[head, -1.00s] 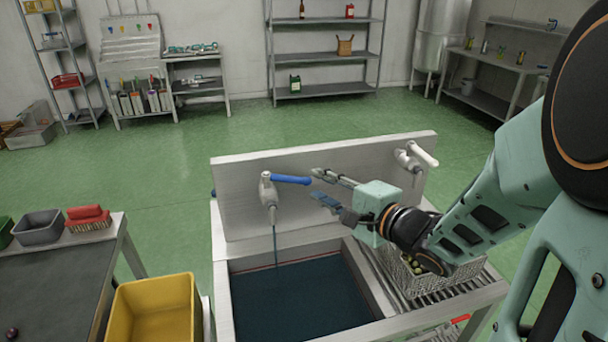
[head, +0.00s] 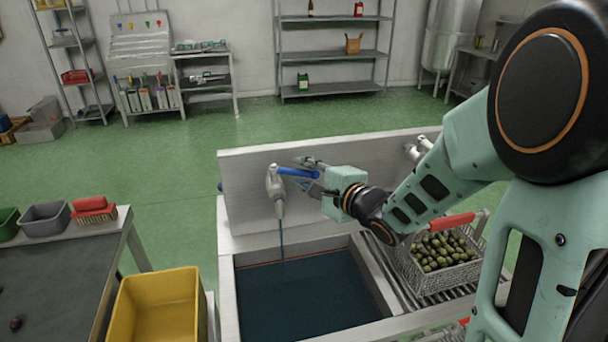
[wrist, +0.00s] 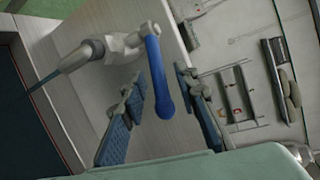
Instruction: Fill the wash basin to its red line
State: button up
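The wash basin (head: 226,290) holds dark blue water (head: 305,300). A thin red line (head: 305,257) runs along its inner walls, with the water surface close below it; the exact gap is hard to tell. A grey tap (head: 276,188) on the back panel runs a thin stream into the basin. Its blue lever (head: 298,173) points right; the tap (wrist: 105,47) and lever (wrist: 157,75) also show in the wrist view. My gripper (head: 308,175) is at the lever's free end. In the wrist view my gripper (wrist: 165,108) is open, one finger on each side of the lever, with gaps visible.
A second tap with a white handle (head: 425,143) is on the panel's right, partly behind my arm. A wire basket (head: 425,280) of olives stands on the slatted rack right of the basin. A yellow bin (head: 160,310) and a table with tubs (head: 45,218) are at left.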

jog(key=shift+c, duration=0.5)
grip_shut()
